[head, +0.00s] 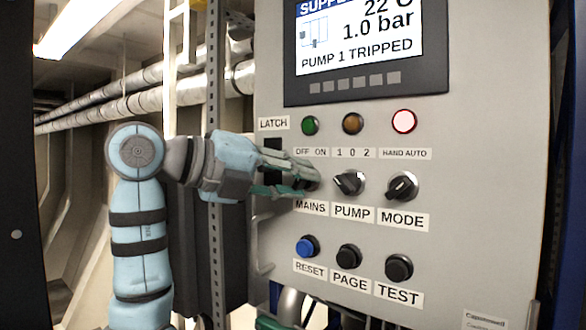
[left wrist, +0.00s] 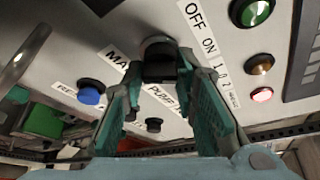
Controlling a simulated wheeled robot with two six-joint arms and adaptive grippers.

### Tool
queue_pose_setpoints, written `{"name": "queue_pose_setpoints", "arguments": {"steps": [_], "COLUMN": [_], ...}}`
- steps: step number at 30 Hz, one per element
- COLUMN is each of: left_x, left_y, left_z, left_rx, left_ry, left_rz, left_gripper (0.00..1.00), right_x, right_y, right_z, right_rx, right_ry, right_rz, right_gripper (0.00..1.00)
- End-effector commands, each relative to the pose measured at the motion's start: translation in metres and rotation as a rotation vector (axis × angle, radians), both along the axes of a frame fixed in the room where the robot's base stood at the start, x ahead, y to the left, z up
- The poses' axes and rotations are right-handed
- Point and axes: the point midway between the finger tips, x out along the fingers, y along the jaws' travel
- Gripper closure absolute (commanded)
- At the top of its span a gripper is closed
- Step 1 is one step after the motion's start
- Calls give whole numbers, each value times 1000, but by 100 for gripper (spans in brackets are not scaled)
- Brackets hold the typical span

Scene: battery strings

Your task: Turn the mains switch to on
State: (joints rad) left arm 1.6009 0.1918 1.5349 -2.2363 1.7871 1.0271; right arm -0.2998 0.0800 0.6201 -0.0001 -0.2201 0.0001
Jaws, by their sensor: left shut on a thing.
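The mains switch is a dark rotary knob on the grey panel, above the MAINS label (head: 311,207) and below the OFF ON label (head: 311,153). In the head view the fingers of my left gripper (head: 300,178) cover most of it. In the left wrist view the knob (left wrist: 159,62) sits between the fingertips of my left gripper (left wrist: 160,68), which are closed on its sides. Which way the knob points cannot be told. My right gripper is not in view.
To the right are the pump knob (head: 349,184) and mode knob (head: 402,187). Below are the blue reset button (head: 308,246) and black page (head: 349,256) and test (head: 399,267) buttons. Above, the red lamp (head: 404,121) is lit; the screen (head: 360,40) reads PUMP 1 TRIPPED.

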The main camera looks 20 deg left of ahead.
Motion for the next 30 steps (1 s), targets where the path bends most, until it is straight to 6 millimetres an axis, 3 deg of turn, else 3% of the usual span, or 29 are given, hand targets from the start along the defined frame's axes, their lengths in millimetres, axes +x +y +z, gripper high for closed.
{"name": "queue_pose_setpoints", "arguments": {"steps": [12,28,29,30], "left_x": [-1,-1,-1,-1], "left_y": [0,0,0,0], "left_z": [5,6,6,6], "left_rx": [181,206,206,206], "left_ry": [-90,-100,-100,-100], "left_rz": [5,5,5,5], "left_gripper": [100,100,72,66], "right_x": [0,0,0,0], "right_y": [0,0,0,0], "right_z": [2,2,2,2], "right_rx": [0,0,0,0], "right_ry": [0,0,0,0], "right_rz": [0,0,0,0], "right_gripper": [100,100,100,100]}}
